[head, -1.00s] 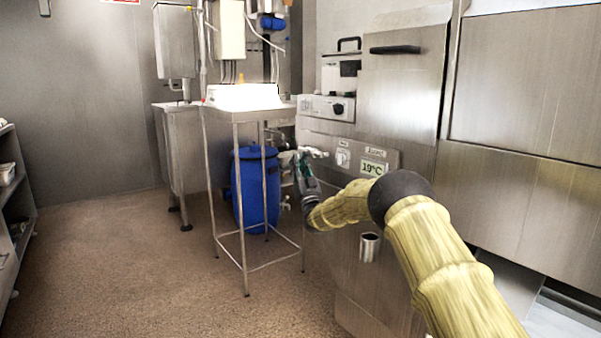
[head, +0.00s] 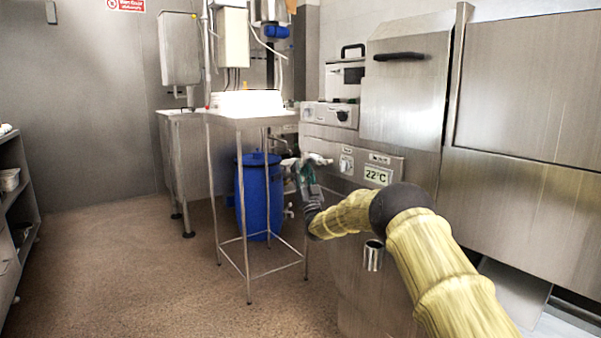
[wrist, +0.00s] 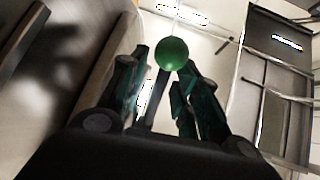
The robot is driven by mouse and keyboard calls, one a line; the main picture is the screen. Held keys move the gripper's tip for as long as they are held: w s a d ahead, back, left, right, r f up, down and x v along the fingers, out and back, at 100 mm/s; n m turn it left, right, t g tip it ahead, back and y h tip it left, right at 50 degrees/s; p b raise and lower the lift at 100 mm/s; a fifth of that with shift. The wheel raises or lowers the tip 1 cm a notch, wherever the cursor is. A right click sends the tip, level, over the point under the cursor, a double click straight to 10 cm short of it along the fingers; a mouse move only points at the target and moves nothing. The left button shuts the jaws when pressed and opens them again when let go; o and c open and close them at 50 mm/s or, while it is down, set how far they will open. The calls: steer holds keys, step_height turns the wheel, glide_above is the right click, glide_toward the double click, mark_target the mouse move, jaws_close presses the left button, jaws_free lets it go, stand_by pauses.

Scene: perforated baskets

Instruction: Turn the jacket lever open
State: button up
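A green ball knob (wrist: 172,53), apparently the end of the jacket lever, shows in the wrist view just beyond my fingertips. A dark bar (wrist: 160,98) runs below it between the fingers. My gripper (wrist: 163,68) has its two teal fingers apart, one on each side of the bar. The right fingertip looks very near the knob; I cannot tell whether it touches. In the head view my gripper (head: 304,168) is at the left side of the steel machine, below pale pipe ends (head: 316,160). The lever cannot be made out there.
A metal cup (head: 373,255) sticks out below. A blue drum (head: 259,200) and a thin-legged steel stand (head: 245,270) are close on the left. The floor (head: 120,240) farther left is clear.

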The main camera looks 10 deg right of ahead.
steer(key=v, duration=1.2)
steer(key=shift+w+f, duration=0.1)
